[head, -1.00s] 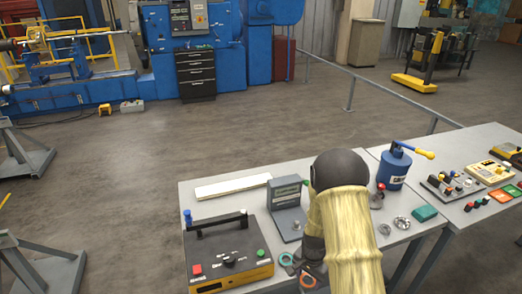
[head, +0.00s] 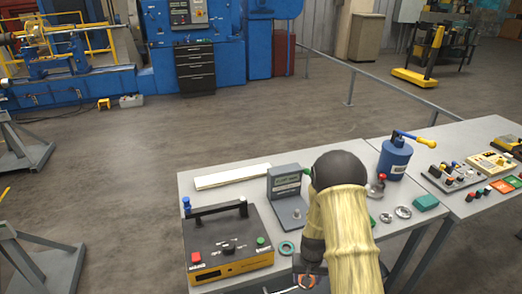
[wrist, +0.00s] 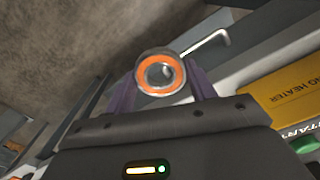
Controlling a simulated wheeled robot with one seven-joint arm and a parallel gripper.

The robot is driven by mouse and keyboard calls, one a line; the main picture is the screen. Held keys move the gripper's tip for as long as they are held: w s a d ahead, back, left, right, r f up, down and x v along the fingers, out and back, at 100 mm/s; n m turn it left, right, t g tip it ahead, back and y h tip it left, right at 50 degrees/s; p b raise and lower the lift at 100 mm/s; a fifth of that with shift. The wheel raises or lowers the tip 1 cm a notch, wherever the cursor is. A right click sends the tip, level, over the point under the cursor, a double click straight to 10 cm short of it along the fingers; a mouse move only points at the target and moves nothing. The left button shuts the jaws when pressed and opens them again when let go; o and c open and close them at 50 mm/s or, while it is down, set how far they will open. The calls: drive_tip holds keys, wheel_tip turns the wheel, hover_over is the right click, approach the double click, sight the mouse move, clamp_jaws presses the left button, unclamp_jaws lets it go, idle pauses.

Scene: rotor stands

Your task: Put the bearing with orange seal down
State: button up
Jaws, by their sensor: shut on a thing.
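The bearing with orange seal (wrist: 143,76) is a metal ring with an orange inner band. In the wrist view it sits between the two purple fingers of my gripper (wrist: 163,76), which is shut on it. Its open bore faces the camera. In the head view, my gripper (head: 308,277) is low at the table's front edge, partly hidden by my own arm. A small orange-brown ring shows there at the fingers. I cannot tell from these views whether the bearing touches a surface.
A bearing heater box (head: 225,247) with a black handle stands left of my gripper. A green-sealed ring (head: 287,248) lies beside it. A grey gauge stand (head: 285,184), blue can (head: 394,158), metal rings (head: 403,212) and teal block (head: 426,202) are on the table (head: 240,195).

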drive_tip(key=shift+w+f+n, duration=0.15)
drive_tip(key=shift+f+n, duration=0.3)
drive_tip(key=shift+n, duration=0.05)
drive_tip(key=shift+s+r, duration=0.1)
drive_tip(key=shift+s, duration=0.1)
drive_tip(key=shift+w, duration=0.1)
drive_tip(key=shift+d, duration=0.15)
drive_tip(key=d, duration=0.6)
drive_tip(key=shift+d, duration=0.25)
